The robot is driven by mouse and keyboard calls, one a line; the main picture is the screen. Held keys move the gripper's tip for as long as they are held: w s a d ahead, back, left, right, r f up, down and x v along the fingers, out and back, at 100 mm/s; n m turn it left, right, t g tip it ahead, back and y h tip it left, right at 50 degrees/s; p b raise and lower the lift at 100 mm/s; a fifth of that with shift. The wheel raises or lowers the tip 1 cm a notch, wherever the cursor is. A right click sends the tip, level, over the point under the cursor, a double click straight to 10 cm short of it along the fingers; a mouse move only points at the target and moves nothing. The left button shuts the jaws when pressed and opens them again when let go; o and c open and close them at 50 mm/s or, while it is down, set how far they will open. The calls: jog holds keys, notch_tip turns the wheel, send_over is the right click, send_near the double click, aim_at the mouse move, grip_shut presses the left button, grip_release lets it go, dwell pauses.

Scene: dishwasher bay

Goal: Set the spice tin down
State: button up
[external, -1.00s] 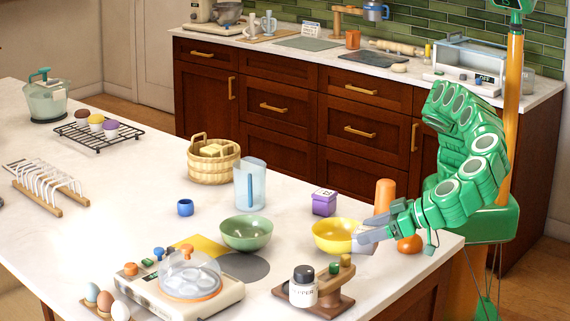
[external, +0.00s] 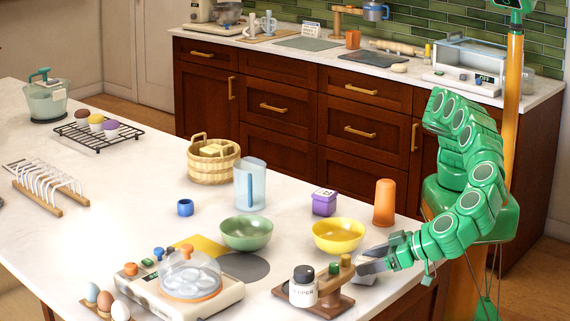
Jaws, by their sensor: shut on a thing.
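My gripper (external: 366,264) is at the front right of the white island, just right of the wooden stand. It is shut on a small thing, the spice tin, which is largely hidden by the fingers. The wooden stand (external: 338,301) carries a white pepper jar (external: 303,289) with a dark lid, and pieces with green and tan tops.
A yellow bowl (external: 338,236) stands behind my gripper, with an orange cylinder (external: 384,202) and purple box (external: 324,203) farther back. A green bowl (external: 246,233) and a hob with a clear dome (external: 190,275) are left. The counter's right edge is close.

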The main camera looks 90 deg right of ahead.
jog(key=shift+f, duration=0.1)
jog(key=o, duration=1.1)
jog(key=shift+s+r, duration=0.2)
jog(key=shift+r, duration=0.05)
jog(key=v, duration=1.1)
jog(key=shift+s+a+r, duration=0.15)
jog(key=shift+s, duration=0.05)
jog(key=shift+w, duration=0.1)
